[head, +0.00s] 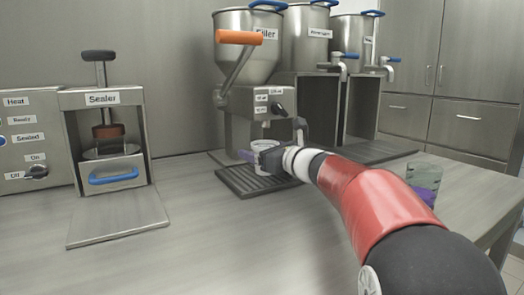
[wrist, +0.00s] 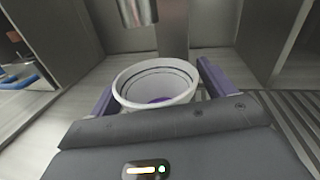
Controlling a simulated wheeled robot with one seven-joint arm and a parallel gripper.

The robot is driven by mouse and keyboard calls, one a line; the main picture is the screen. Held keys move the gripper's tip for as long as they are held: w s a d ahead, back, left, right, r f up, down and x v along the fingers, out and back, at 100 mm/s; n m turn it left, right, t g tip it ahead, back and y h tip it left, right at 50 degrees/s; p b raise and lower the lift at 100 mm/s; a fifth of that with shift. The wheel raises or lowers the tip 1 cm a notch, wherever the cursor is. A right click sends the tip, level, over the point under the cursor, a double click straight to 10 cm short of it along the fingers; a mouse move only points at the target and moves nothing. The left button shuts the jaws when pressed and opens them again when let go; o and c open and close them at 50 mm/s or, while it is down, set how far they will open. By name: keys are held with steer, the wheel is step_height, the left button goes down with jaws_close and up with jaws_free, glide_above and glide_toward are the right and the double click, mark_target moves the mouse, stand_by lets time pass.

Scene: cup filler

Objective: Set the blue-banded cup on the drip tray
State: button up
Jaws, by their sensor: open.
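A white cup (head: 260,146) stands upright under the Filler, over the black slatted drip tray (head: 235,182). In the wrist view the cup (wrist: 170,72) shows thin dark rings near its rim and a purple patch inside. A blue band on its outside cannot be made out. My gripper (head: 257,157) is at the cup from the right. In the wrist view my open gripper (wrist: 158,82) has one purple finger on each side of the cup. The cup's base is hidden there, and contact with the fingers cannot be told.
The Filler (head: 247,48) has an orange-handled lever (head: 240,37), and its spout (wrist: 137,12) hangs close above the cup. A Sealer (head: 104,150) stands at left. A clear cup with purple (head: 424,178) stands at right beyond my arm. The front counter is clear.

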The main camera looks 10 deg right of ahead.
steer(key=shift+r, duration=0.15)
steer(key=b+v, duration=0.1)
steer(key=v, duration=1.1)
